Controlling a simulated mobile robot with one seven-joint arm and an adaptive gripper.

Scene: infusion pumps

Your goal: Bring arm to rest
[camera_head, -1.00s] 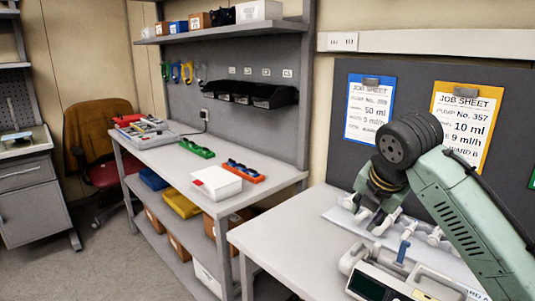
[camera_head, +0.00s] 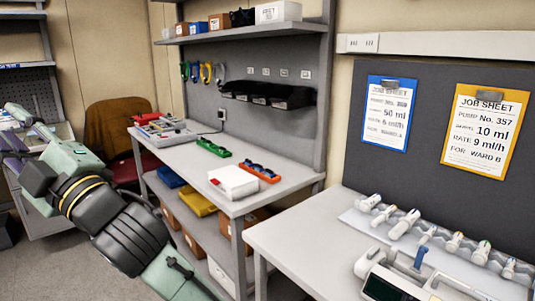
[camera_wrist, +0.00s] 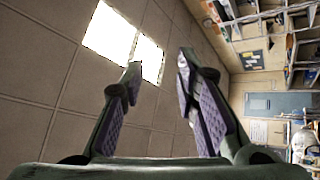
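My arm now crosses the lower left of the head view, in front of the left cabinet and the floor. My gripper (camera_wrist: 160,75) shows in the wrist view with its two purple-padded fingers spread apart and nothing between them. Its fingertips point up toward the ceiling in that view. In the head view the gripper is only partly seen at the far left edge, so its fingers are hard to make out there.
A white pump (camera_head: 400,278) stands on the right table (camera_head: 300,235) beside a row of syringes (camera_head: 402,224). The middle bench (camera_head: 185,160) holds a white box (camera_head: 233,182), a green holder (camera_head: 213,148) and an orange holder (camera_head: 262,172). Two job sheets hang on the right board.

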